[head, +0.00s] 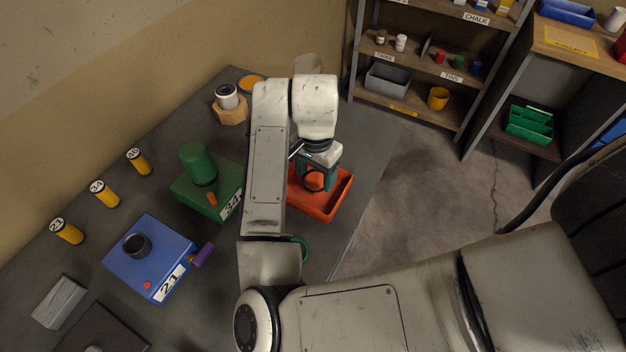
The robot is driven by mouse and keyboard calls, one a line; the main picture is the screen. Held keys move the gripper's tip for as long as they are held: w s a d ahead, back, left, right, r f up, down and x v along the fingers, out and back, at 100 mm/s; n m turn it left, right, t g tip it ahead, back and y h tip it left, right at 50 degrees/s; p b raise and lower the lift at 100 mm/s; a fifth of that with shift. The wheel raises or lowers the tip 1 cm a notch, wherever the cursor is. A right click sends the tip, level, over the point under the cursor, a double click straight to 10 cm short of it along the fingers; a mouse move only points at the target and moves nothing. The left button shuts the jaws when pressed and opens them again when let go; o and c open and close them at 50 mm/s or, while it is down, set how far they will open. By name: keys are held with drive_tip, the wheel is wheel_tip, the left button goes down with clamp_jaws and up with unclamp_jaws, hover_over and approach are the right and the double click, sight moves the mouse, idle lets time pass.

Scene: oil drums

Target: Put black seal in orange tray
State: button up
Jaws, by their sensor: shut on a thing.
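The orange tray (336,203) sits on the dark table near its right edge. My gripper (317,184) points down over the tray and is shut on what looks like the black seal (306,185), a dark ring with orange showing through its middle. The ring is small and partly hidden by the fingers. I cannot tell whether it touches the tray floor.
A green box (215,190) marked 34 stands left of my arm. A blue box (150,262) marked 21 is nearer. A green ring (306,250) lies partly behind my arm. Several yellow cylinders (105,195) line the left edge. Shelves (410,100) stand beyond the table.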

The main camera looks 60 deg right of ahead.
sight(313, 182)
drive_tip(key=shift+w+d+f, duration=0.15)
drive_tip(key=shift+w+f, duration=0.25)
drive_tip(key=shift+f, duration=0.05)
drive_tip(key=shift+f+p, duration=0.6)
drive_tip(key=shift+f, duration=0.95)
drive_tip(key=shift+f, duration=0.1)
drive_tip(key=o, duration=1)
wheel_tip(313, 182, up, 12)
drive_tip(key=shift+r, duration=0.15)
